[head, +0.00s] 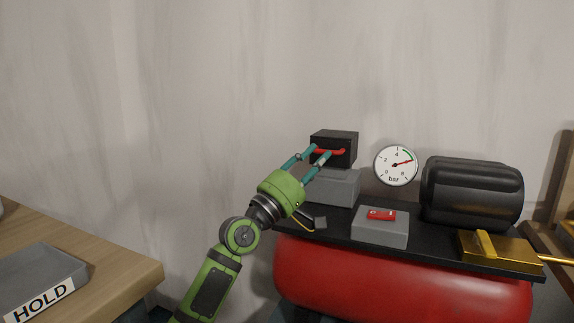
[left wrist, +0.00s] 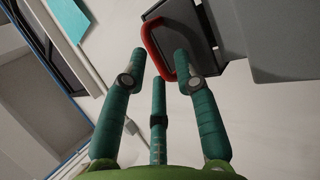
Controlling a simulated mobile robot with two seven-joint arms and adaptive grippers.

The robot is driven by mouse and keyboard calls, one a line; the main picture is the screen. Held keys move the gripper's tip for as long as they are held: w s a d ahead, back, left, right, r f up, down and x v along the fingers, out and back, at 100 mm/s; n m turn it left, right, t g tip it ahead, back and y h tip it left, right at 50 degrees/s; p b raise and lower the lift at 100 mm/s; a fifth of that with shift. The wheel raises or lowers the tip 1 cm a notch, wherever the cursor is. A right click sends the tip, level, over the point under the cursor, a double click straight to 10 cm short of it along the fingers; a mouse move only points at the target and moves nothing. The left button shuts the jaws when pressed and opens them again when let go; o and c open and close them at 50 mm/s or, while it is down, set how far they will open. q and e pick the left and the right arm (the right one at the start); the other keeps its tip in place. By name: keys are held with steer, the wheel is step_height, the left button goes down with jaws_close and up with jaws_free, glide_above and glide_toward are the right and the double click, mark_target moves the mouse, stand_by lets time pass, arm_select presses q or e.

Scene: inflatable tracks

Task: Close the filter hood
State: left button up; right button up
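The filter hood is a dark box (head: 345,140) with a red bar handle (head: 325,151) on its front. It stands raised above a grey box (head: 343,188) on the black bench top. My left gripper (head: 318,156) reaches up to the hood's front at the handle. In the left wrist view, its teal fingers (left wrist: 160,64) are spread apart, with the red handle (left wrist: 151,42) close to the fingertips. The handle's lower end is near the right fingertip; I cannot tell whether they touch. The hood's dark face (left wrist: 196,32) is also in that view. My right gripper is not in view.
A pressure gauge (head: 396,165) is on the wall to the right. A grey switch box (head: 380,232) with a red switch, a black motor (head: 472,192) and a brass block (head: 500,248) stand along the bench, above a red tank (head: 400,285). A wooden table (head: 110,255) holds a grey HOLD tray (head: 40,272).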

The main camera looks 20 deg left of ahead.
arm_select(q)
steer(key=s+a, duration=0.5)
steer(key=s, duration=0.5)
steer(key=shift+s+a, duration=0.2)
steer(key=shift+s, duration=0.2)
steer(key=shift+r, duration=0.1)
